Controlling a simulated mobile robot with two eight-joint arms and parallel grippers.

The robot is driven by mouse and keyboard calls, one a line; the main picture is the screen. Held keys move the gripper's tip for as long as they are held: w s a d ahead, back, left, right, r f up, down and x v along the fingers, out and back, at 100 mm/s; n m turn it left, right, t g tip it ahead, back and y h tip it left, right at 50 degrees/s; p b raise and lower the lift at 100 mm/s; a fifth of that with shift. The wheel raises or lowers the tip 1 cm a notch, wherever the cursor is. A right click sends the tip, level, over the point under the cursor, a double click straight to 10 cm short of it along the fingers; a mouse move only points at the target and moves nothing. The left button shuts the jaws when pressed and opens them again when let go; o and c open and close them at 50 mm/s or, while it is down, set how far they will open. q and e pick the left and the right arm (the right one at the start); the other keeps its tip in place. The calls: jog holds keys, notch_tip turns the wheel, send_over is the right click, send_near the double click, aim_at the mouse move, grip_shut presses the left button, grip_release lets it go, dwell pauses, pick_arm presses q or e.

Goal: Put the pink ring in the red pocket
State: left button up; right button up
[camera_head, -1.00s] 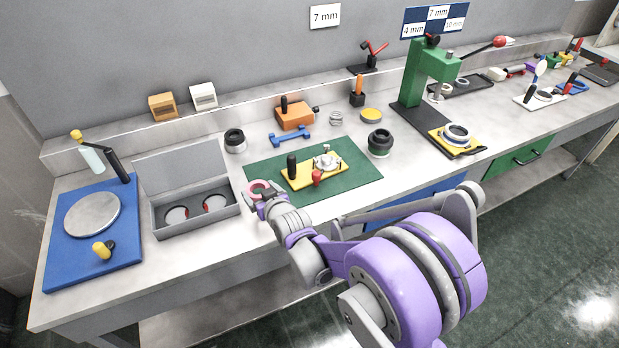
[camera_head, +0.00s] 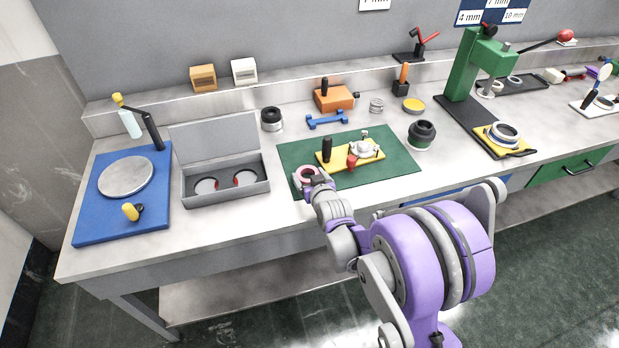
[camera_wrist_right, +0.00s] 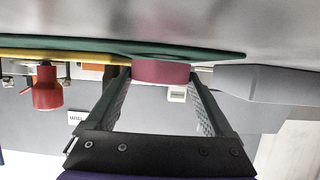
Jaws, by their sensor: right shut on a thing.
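The pink ring (camera_head: 304,173) is held at the fingertips of my right gripper (camera_head: 309,179), over the left edge of the green mat. In the right wrist view the ring (camera_wrist_right: 160,72) shows between the two fingers of the gripper (camera_wrist_right: 161,76). An open grey case (camera_head: 228,197) stands to the left of the gripper, with its lid raised at the back. Two round pockets sit in it, a left one (camera_head: 204,186) and a right one (camera_head: 247,178). Red shows at their facing edges; I cannot tell which is the red pocket. My left gripper is out of view.
A yellow fixture (camera_head: 374,162) with black and red knobs stands on the green mat (camera_head: 400,175), just right of the gripper. A blue board (camera_head: 90,225) with a round plate lies left of the case. Bare bench lies in front of the case.

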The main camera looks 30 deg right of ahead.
jog(key=shift+f, duration=0.2)
jog(key=shift+f, duration=0.1)
jog(key=o, duration=1.1)
jog(key=shift+o, duration=0.6)
